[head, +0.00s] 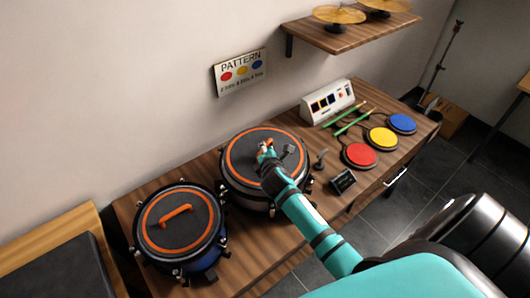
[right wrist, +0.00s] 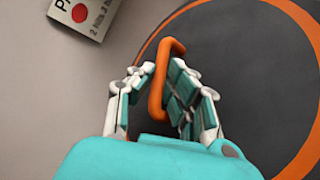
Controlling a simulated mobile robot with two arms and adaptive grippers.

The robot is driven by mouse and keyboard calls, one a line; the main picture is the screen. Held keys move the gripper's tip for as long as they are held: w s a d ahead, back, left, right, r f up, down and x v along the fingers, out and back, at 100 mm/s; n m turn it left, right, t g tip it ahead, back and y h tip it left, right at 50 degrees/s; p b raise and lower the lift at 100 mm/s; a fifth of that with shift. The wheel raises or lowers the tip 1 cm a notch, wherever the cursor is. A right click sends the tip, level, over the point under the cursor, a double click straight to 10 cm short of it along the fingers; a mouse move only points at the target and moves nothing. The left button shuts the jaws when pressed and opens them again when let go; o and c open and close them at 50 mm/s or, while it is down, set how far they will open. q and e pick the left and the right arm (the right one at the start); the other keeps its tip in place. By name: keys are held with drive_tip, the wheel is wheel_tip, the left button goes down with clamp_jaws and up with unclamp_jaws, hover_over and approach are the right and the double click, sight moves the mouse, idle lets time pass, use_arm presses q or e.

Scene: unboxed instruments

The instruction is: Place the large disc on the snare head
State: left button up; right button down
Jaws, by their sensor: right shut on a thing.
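A dark round disc with an orange ring and orange handle (head: 244,170) lies over the silver-sided drum (head: 241,197). I cannot tell whether it rests fully on the head or is slightly above it. My right gripper (head: 267,152) is shut on its orange handle. In the right wrist view, the fingers (right wrist: 165,85) close around the orange handle (right wrist: 167,75) above the dark disc surface (right wrist: 250,65). A second dark disc (head: 195,239) with an orange ring and handle sits on the blue-sided drum at left. My left gripper is out of view.
Red (head: 359,155), yellow (head: 383,139) and blue (head: 403,123) pads lie to the right, with green sticks (head: 353,122) and a white box (head: 328,103) behind. A small black box (head: 343,181) stands near the front edge. A shelf (head: 352,35) holds cymbals.

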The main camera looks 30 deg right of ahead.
drive_tip(key=shift+w+d+r, duration=0.1)
drive_tip(key=shift+w+d, duration=0.15)
drive_tip(key=shift+w, duration=0.2)
drive_tip(key=shift+f, duration=0.25)
drive_tip(key=shift+w+f, duration=0.1)
drive_tip(key=shift+f, duration=1.5)
drive_tip(key=c, duration=1.3)
unclamp_jaws()
drive_tip(key=v, duration=1.2)
